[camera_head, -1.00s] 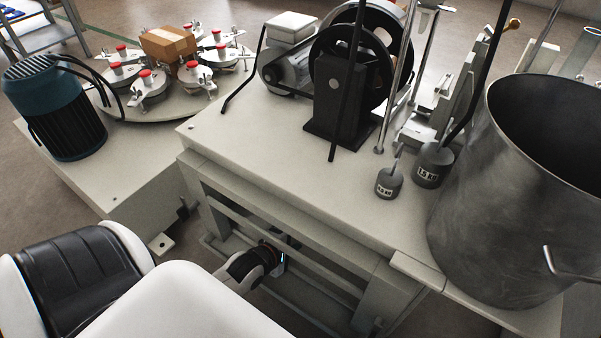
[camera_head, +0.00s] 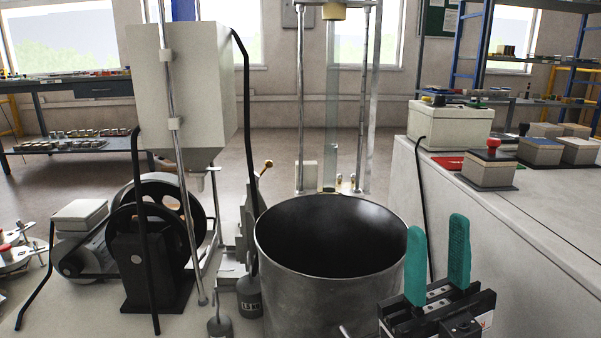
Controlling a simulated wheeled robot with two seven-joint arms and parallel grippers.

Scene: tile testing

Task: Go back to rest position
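My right gripper (camera_head: 437,265) is in the lower right of the head view. Its two teal fingers stand upright and apart, with nothing between them. It is in front of the right side of a large grey metal pot (camera_head: 330,290). I cannot tell whether it touches the pot. My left gripper is not in view.
A machine with black wheels (camera_head: 160,240) and weights (camera_head: 249,297) stands left of the pot. At right is a white counter (camera_head: 530,235) with a boxy device (camera_head: 450,125) and several small boxes (camera_head: 541,150). Open floor (camera_head: 285,150) lies behind.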

